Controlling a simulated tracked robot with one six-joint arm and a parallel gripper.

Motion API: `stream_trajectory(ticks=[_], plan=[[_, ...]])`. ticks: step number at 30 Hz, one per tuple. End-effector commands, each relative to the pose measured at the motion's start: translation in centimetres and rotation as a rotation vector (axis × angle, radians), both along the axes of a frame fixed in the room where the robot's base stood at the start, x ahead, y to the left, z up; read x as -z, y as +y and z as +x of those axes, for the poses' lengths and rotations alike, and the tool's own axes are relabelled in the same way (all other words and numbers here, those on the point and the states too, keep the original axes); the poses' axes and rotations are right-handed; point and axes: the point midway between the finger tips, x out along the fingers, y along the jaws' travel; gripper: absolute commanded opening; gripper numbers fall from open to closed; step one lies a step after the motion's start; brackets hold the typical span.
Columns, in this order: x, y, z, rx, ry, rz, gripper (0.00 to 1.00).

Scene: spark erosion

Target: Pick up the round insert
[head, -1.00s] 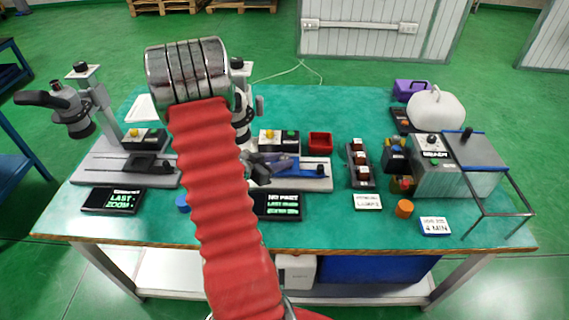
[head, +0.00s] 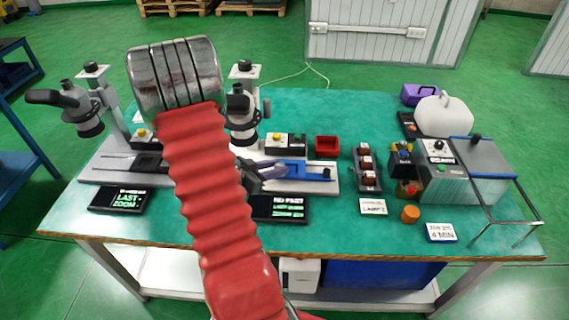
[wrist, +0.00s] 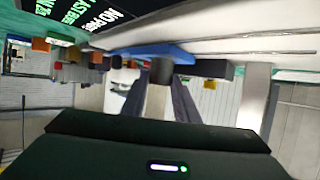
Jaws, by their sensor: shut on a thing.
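My gripper (head: 270,172) is at the blue fixture (head: 308,172) on the stage of the right microscope (head: 242,115). Its dark fingers lie low at the left end of the fixture, partly behind my arm. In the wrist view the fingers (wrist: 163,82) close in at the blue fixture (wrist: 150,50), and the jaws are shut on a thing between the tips. The round insert itself cannot be made out clearly; the fingers and fixture cover that spot.
A screen (head: 280,207) reading "NO PART" lies in front of the stage. A red bin (head: 327,147) stands behind it. A rack of brown pieces (head: 367,167) and an orange cylinder (head: 410,214) are to the right.

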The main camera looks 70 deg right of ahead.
Motion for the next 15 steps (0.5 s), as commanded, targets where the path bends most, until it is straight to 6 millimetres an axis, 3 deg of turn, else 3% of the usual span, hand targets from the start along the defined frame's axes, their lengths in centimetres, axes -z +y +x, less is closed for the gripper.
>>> stream_trajectory(ticks=[15], plan=[[0.0,8.3,5.3,-0.004,0.000,-0.001,0.00]])
